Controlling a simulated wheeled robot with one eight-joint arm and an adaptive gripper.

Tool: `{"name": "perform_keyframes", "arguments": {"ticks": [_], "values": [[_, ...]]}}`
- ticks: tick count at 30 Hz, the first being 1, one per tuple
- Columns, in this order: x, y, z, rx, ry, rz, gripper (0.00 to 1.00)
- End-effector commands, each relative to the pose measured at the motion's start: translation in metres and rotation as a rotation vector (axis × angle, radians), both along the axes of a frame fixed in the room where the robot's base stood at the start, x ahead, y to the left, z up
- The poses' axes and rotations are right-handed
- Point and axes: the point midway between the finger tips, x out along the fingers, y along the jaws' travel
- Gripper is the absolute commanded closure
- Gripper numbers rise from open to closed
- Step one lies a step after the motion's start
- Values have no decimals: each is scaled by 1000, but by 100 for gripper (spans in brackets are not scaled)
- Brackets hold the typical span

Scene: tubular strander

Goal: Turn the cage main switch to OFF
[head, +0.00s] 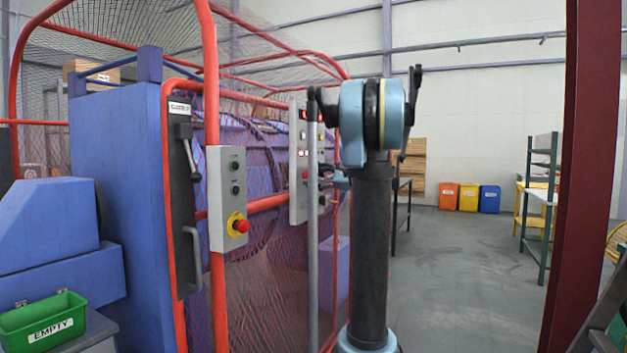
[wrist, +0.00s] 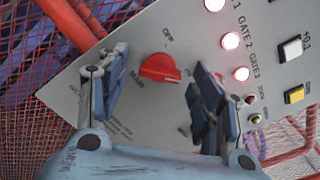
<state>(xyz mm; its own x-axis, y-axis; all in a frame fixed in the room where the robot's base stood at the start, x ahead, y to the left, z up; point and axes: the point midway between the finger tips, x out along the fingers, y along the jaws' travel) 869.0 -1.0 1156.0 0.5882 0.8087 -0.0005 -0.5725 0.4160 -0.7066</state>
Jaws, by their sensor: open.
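The cage main switch (wrist: 160,68) is a red rotary knob on a grey panel (wrist: 75,92). In the wrist view, OFF is printed above it, MAIN at its lower left, and a partly hidden ON at its right. Its long handle lies across the picture, with its right end toward the ON mark. My gripper (wrist: 160,64) is open, with one finger on each side of the knob. I cannot tell whether either finger touches it. In the head view the panel (head: 298,160) hangs on the cage, with my gripper (head: 326,178) in front, partly hidden by my arm.
Lit red gate lamps (wrist: 230,41), a white button (wrist: 291,48) and a yellow button (wrist: 294,95) lie right of the knob. Red mesh and tubes surround the panel. A nearer control box (head: 228,198) has a red emergency button (head: 240,226). The floor (head: 460,270) at right is clear.

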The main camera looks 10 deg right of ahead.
Motion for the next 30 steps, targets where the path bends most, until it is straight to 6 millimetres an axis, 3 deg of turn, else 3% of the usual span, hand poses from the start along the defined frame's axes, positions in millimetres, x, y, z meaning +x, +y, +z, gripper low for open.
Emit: {"name": "perform_keyframes", "arguments": {"ticks": [8, 12, 14, 30], "values": [[0, 0, 0, 0, 0, 0, 43], [0, 0, 0, 0, 0, 0, 74], [0, 0, 0, 0, 0, 0, 85], [0, 1, -1, -70, -95, 1, 85]]}}
